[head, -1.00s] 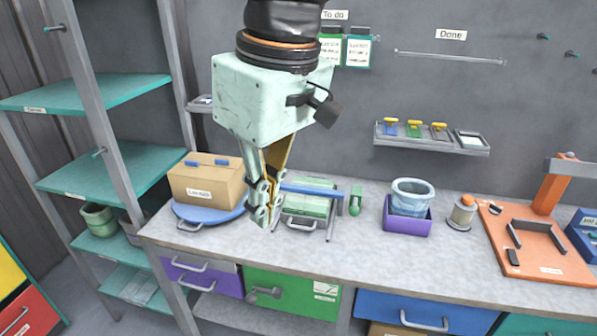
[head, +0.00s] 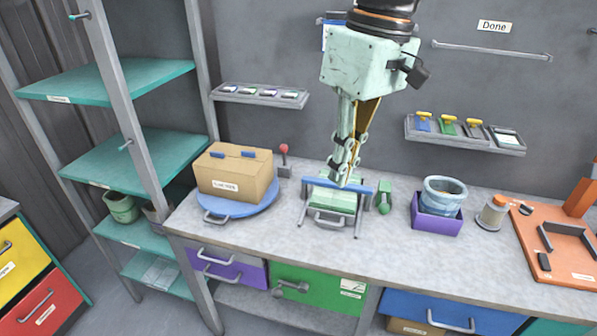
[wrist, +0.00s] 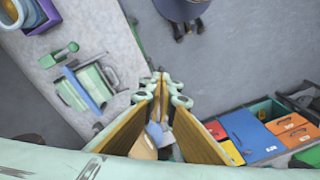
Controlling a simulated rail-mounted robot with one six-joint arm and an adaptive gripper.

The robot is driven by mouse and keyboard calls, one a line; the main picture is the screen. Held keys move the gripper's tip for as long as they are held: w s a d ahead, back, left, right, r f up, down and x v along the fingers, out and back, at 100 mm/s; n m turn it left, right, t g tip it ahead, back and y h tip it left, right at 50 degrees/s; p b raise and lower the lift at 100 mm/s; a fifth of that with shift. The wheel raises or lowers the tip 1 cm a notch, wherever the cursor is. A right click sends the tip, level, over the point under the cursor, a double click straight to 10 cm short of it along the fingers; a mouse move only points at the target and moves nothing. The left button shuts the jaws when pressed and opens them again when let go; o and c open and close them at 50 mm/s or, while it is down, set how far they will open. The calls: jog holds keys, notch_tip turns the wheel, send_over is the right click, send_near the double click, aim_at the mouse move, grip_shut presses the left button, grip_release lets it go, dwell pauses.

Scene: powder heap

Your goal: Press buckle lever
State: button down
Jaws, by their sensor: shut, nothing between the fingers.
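No part is labelled as the buckle lever. A green block in a grey frame with a blue bar across it (head: 326,184) stands on the bench; it also shows in the wrist view (wrist: 84,88). A grey latch-like lever (head: 290,287) is on the front of the green drawer (head: 315,300). My gripper (head: 342,180) is shut and empty. In the head view its tips overlap the blue bar; in the wrist view the tips (wrist: 160,84) appear off to the side, apart from it.
The cardboard box (head: 235,176) sits on a blue round base (head: 262,200) left of the frame. A green tool (head: 384,197), a purple bin (head: 437,218) and an orange board (head: 550,255) are to the right. Shelves (head: 110,80) stand at left. The front bench strip is clear.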

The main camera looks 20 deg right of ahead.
jog(key=w+d+f+n+g+y+p, duration=0.1)
jog(key=w+d+f+p, duration=0.15)
jog(key=w+d, duration=0.4)
jog(key=w+d+f+n+y+p, duration=0.1)
jog(key=w+d+n+y+p, duration=0.2)
jog(key=d, duration=0.7)
jog(key=d+f+p, duration=0.3)
jog(key=d+f, duration=0.1)
jog(key=d, duration=0.5)
jog(key=d+f+n+t+y+p, duration=0.1)
jog(key=d+f+p, duration=0.2)
jog(key=d, duration=0.6)
jog(key=shift+s+f+p, duration=0.25)
jog(key=shift+f+p, duration=0.15)
jog(key=shift+f, duration=0.55)
jog(key=shift+f, duration=0.15)
send_near(384, 201)
jog(key=s+a+f, duration=0.2)
jog(key=a+f, duration=0.2)
jog(key=shift+s+a, duration=0.15)
jog(key=shift+a, duration=0.25)
jog(key=shift+f, duration=0.15)
